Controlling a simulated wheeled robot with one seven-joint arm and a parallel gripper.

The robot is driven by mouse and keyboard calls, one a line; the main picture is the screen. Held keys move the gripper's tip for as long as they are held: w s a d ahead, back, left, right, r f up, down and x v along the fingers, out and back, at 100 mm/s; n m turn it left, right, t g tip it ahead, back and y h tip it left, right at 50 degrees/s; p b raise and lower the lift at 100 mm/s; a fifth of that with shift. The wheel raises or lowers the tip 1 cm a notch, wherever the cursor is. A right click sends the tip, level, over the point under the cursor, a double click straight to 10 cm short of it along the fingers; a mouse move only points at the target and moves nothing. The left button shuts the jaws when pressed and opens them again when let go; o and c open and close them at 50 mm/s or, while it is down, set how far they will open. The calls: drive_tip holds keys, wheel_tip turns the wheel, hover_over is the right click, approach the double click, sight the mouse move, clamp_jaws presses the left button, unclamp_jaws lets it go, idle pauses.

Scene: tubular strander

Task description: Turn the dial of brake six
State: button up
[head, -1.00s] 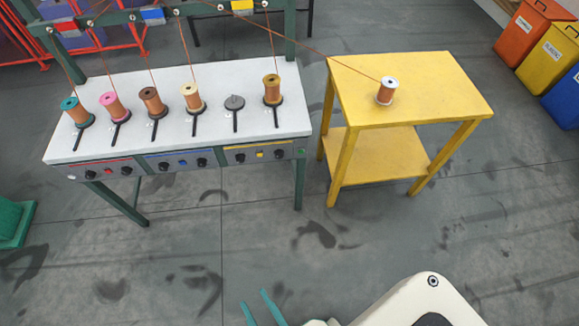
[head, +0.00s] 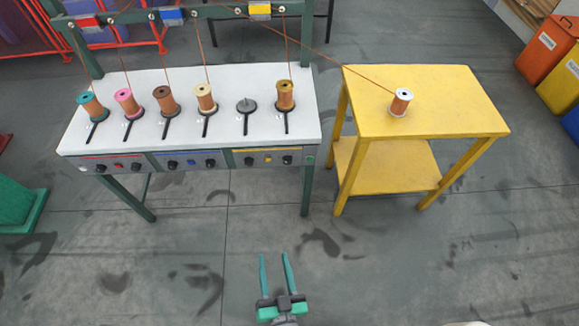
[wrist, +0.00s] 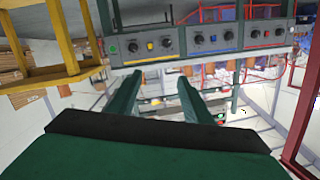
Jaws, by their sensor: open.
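The white-topped bench has a grey front panel (head: 205,161) with red, blue and yellow sections, each with two black dials and a button between. The rightmost dial (head: 288,160) of the yellow section, at the sixth spool position, lies next to a green button (head: 310,158). In the wrist view the panel looks upside down, and this dial (wrist: 134,46) is the leftmost. No numbers are legible. My gripper (head: 274,256) is open and empty, its two green fingers pointing towards the panel, well apart from it. The fingers also show in the wrist view (wrist: 160,76), below the yellow section.
Several spools stand on the bench top (head: 225,85); the fifth holder (head: 246,106) is empty. A yellow table (head: 430,90) with a copper spool (head: 400,102) stands to the right, a wire running from it to the overhead frame. Bins stand at far right. Floor before the bench is clear.

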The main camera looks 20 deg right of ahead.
drive_tip(key=w+d+f+m+h, duration=0.1)
drive_tip(key=w+d+f+m, duration=0.15)
drive_tip(key=w, duration=0.45)
drive_tip(key=w+d+f+m+h, duration=0.1)
drive_tip(key=w+d+f, duration=0.2)
drive_tip(key=w, duration=0.3)
drive_tip(key=m+h, duration=0.2)
drive_tip(key=m, duration=0.1)
approach(288, 163)
drive_tip(key=shift+m+t, duration=0.25)
drive_tip(key=shift+t, duration=0.15)
drive_tip(key=x, duration=0.8)
drive_tip(key=shift+d+f, duration=0.1)
drive_tip(key=shift+f, duration=0.05)
drive_tip(key=c, duration=1.1)
